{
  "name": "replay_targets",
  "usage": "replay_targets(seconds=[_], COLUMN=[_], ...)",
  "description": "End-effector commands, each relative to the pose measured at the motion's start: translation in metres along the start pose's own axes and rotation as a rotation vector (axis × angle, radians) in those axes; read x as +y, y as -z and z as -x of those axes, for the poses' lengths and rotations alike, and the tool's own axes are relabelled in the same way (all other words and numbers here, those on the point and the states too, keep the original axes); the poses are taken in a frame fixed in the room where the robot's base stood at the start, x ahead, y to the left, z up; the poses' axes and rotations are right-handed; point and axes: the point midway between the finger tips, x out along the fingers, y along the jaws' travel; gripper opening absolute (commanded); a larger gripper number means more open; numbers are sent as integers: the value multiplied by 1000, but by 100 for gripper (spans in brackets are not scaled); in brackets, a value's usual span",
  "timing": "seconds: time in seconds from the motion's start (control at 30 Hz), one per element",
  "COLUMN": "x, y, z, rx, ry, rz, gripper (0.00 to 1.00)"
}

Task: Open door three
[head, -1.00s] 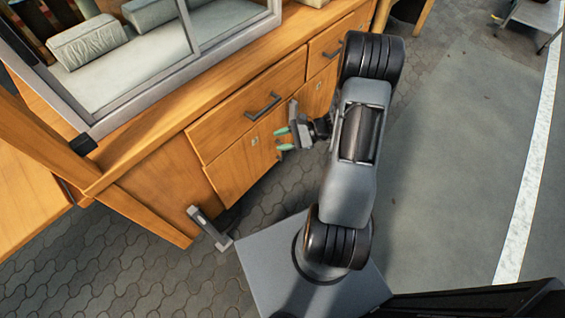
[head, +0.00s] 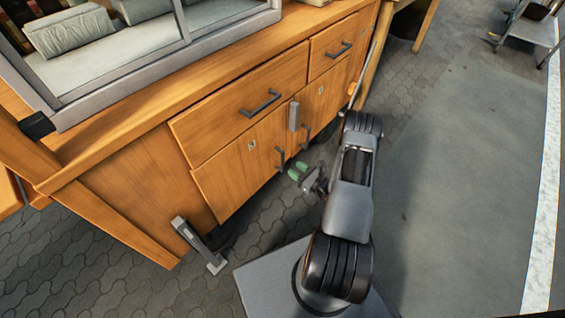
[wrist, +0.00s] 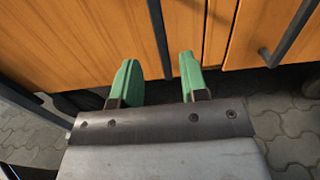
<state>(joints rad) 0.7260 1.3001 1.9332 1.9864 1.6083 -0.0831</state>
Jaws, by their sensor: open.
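A wooden cabinet has two low doors under its drawers. The left door (head: 235,170) has a dark vertical bar handle (head: 280,158), and the right door (head: 326,100) has another (head: 306,135). Both doors look shut; I cannot read which is door three. My gripper (head: 298,171), with green fingertips, is open and empty, low in front of the doors near the left door's handle. In the wrist view my gripper (wrist: 158,78) has one bar handle (wrist: 159,38) showing between its fingers, and another (wrist: 290,32) to the right. I cannot tell whether a finger touches the handle.
Two drawers with bar handles (head: 261,103) (head: 339,50) are above the doors. A grey upright latch (head: 294,115) stands between the doors' tops. A grey bracket (head: 198,245) stands at the cabinet's left foot. A glazed case (head: 120,60) sits on top.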

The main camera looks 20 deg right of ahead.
Motion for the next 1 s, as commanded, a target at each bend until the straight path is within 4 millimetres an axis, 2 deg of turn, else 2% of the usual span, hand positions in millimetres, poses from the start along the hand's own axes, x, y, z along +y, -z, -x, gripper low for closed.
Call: replay_targets(seconds=[0.03, 0.2, 0.4, 0.6, 0.9, 1.0], x=[1, 0, 0, 0, 0, 0], y=[2, 2, 2, 0, 0, 0], z=[-11, -40, -64, -74, -75, -75], rx=[0, 0, 1, 0, 0, 0], ry=[-6, -4, -2, 0, 0, 0], rz=[4, 3, 2, 2, 1, 1], gripper=[40, 40, 40, 40, 40, 33])
